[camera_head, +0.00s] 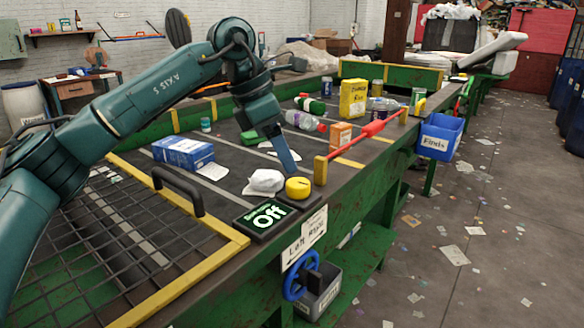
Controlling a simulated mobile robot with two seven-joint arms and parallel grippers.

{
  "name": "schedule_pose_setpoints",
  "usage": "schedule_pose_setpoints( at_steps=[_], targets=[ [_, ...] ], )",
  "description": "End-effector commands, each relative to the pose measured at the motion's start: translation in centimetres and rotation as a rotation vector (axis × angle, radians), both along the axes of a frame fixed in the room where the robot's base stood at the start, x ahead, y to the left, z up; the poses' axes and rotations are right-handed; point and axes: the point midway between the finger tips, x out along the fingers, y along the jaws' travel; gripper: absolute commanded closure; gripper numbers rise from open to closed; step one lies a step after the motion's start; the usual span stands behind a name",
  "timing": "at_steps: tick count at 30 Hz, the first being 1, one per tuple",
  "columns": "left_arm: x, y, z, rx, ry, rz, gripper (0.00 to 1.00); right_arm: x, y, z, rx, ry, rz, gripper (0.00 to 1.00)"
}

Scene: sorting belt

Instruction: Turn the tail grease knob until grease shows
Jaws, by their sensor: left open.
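A blue handwheel (301,276) is on the side of the green frame below. Neither carries a readable grease label, so I cannot tell for sure which is the tail grease knob. I see no grease. My left gripper (289,168) points down just behind the yellow knob, apart from it as far as I can see. It is open, and it holds nothing visible. My right gripper is not in view.
A white crumpled lump (266,180) lies left of the yellow knob. A red bar (368,134) runs along the belt edge. A blue box (183,152), a yellow box (353,98) and bottles lie on the belt. A wire guard (110,243) covers the near left. A blue bin (439,137) hangs outside.

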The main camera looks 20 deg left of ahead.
Motion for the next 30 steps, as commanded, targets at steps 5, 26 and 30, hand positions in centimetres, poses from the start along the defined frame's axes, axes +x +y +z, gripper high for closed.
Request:
schedule_pose_setpoints(
  at_steps=[5, 26, 30],
  targets=[
    [-0.7, 1.3, 3.8, -0.002, -0.003, 0.001, 0.38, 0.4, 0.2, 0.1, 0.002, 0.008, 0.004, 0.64],
    [-1.3, 2.3, 6.4, 0.000, 0.000, 0.000, 0.38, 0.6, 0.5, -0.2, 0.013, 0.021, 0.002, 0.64],
    [-1.3, 2.3, 7.0, 0.000, 0.000, 0.000, 0.38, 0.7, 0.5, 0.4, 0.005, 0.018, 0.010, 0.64]
  ],
)
